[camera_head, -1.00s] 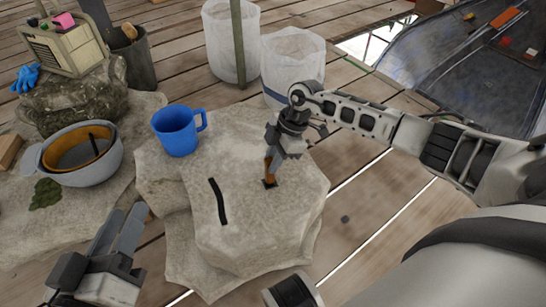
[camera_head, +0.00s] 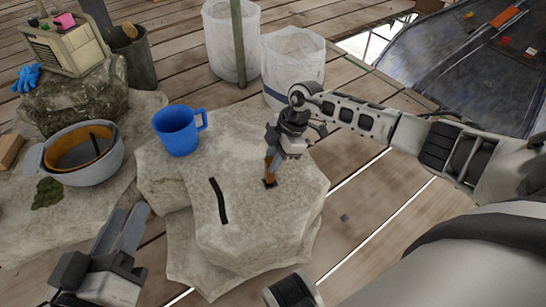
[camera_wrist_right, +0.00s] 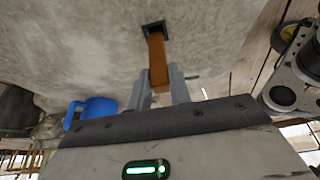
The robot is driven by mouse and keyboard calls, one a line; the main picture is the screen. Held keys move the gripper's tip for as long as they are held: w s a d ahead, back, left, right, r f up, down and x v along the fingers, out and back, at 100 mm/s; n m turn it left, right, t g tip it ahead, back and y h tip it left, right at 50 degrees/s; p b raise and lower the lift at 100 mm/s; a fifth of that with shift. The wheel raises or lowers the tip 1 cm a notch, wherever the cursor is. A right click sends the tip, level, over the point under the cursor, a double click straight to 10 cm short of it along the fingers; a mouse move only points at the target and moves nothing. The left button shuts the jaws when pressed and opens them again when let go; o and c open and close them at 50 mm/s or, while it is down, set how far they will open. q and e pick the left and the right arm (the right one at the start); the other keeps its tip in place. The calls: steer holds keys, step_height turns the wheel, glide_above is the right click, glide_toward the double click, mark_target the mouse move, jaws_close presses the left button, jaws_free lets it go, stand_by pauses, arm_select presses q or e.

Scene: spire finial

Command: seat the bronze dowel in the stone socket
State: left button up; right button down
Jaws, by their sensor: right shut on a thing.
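The bronze dowel (camera_head: 269,167) is a brown square bar, gripped near its upper end by my right gripper (camera_head: 277,150). In the right wrist view the dowel (camera_wrist_right: 158,62) runs from between the fingers (camera_wrist_right: 163,88) to the dark square stone socket (camera_wrist_right: 154,28). Its lower end meets the socket mouth; I cannot tell how deep it goes. In the head view the socket (camera_head: 270,184) is a small dark square in the top of the pale stone block (camera_head: 245,215). My left gripper (camera_head: 127,220) is open and empty, left of the block.
A blue mug (camera_head: 178,130) stands on the block's back left. A black strip (camera_head: 219,201) lies on its top. A grey bowl (camera_head: 85,170) rests on the left stone. White sacks (camera_head: 293,65) stand behind. The block's front top is clear.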

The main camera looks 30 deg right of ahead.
steer(key=shift+r, duration=0.1)
stand_by(0.3)
steer(key=shift+p, duration=0.45)
stand_by(0.6)
steer(key=shift+p, duration=0.45)
steer(key=shift+f+b, duration=1.7)
steer(key=shift+f, duration=1.2)
steer(key=c, duration=1.2)
jaws_free()
